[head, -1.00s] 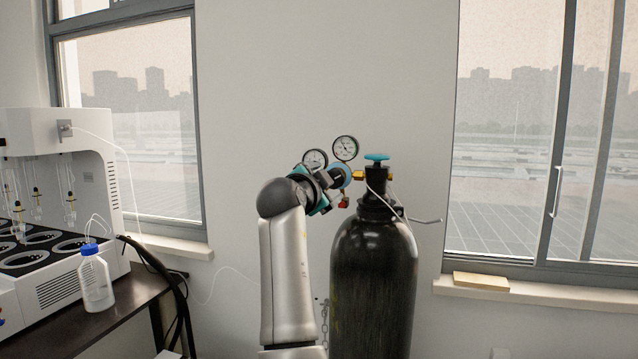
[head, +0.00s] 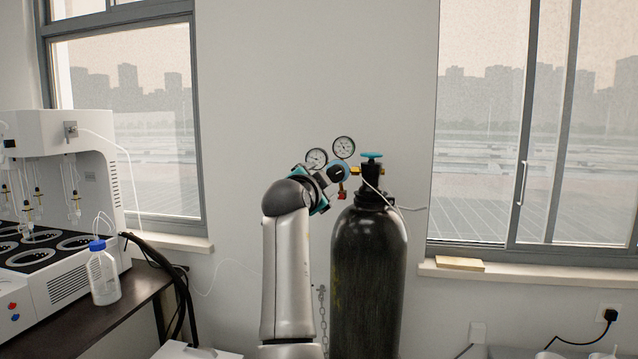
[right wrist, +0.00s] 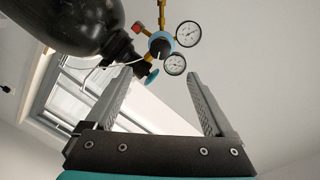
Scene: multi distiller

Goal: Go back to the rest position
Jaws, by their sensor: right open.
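My right arm rises in the middle of the head view, bent at its top in front of the gas regulator. Its gripper there is hidden behind the wrist. In the right wrist view my right gripper (right wrist: 163,78) is open, with its two grey fingers spread and nothing between them. A black gas cylinder (head: 368,275) stands just right of the arm, with a blue-green valve knob (head: 372,155). The knob also shows in the right wrist view (right wrist: 151,77), beyond the fingers. Two round gauges (head: 343,147) sit above the regulator. My left gripper is not in view.
A white distiller (head: 70,165) stands on a dark bench (head: 125,310) at the left, with a blue-capped bottle (head: 103,275) near the bench edge. A chain (head: 322,315) hangs beside the cylinder. A yellowish block (head: 459,263) lies on the right windowsill.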

